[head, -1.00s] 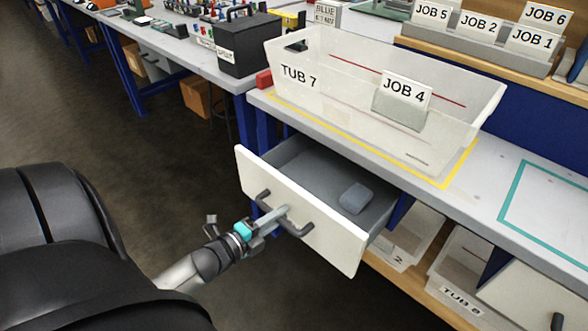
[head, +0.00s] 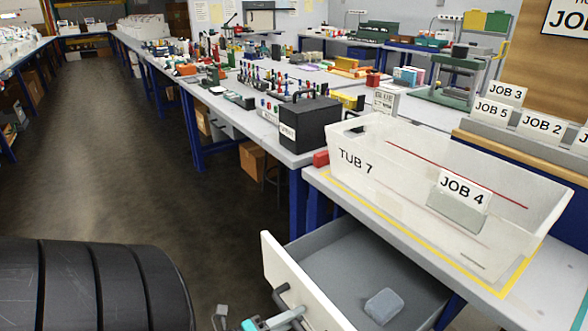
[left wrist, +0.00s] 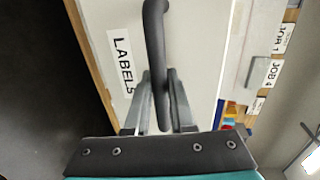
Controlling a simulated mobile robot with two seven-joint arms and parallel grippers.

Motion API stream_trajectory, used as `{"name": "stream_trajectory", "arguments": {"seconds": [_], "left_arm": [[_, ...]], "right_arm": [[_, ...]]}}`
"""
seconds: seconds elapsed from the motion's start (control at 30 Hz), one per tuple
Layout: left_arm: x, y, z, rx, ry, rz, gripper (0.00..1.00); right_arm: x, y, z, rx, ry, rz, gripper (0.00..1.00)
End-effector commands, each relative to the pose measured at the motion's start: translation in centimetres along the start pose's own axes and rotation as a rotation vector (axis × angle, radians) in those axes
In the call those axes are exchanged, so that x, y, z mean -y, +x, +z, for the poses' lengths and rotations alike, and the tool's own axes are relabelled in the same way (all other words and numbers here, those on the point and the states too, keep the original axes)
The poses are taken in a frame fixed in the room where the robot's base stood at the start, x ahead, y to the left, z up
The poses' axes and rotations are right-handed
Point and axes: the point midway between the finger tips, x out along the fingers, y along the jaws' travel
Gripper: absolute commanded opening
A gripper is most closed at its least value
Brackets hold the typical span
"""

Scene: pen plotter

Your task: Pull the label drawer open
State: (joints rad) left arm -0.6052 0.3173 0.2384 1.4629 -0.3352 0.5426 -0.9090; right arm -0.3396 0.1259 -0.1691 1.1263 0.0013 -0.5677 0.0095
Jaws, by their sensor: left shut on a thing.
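The label drawer (head: 305,284) stands open under the bench, its pale front well out from the bench edge. A grey-blue block (head: 383,306) lies on the drawer's grey floor. In the left wrist view, the drawer front (left wrist: 195,42) carries a LABELS sticker (left wrist: 121,62) beside its dark bar handle (left wrist: 154,35). My left gripper (left wrist: 160,82) is shut on the handle, one finger on each side of the bar. In the head view, my left gripper (head: 283,320) is partly cut off by the bottom edge. My right gripper is not in view.
The clear TUB 7 (head: 362,190) with a JOB 4 card (head: 464,191) stands on the bench above the drawer. A black box (head: 308,124) sits on the neighbouring bench. The aisle floor (head: 130,195) to the left is clear.

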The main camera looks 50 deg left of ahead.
Motion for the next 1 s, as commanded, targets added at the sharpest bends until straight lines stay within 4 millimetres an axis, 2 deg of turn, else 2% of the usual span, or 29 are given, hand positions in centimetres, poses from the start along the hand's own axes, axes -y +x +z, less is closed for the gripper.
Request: {"name": "stream_trajectory", "arguments": {"seconds": [0.03,0.07,0.3,0.77,0.83,1.0], "left_arm": [[0.0,0.0,-0.1,-0.002,0.0,0.0,0.0],[0.0,0.0,-0.1,-0.002,0.0,0.0,0.26],[0.0,0.0,-0.1,-0.001,0.0,0.0,0.52],[0.0,-0.3,0.0,0.0,-0.001,0.001,0.52],[0.0,-0.9,0.0,0.001,-0.001,0.002,0.52],[0.0,-3.5,0.0,0.002,-0.002,0.005,0.52]], "right_arm": [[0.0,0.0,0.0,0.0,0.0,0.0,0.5],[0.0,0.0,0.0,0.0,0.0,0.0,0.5],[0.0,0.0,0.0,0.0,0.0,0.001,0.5],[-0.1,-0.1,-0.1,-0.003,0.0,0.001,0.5],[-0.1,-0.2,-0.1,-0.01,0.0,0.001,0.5],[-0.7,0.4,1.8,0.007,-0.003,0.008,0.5]]}}
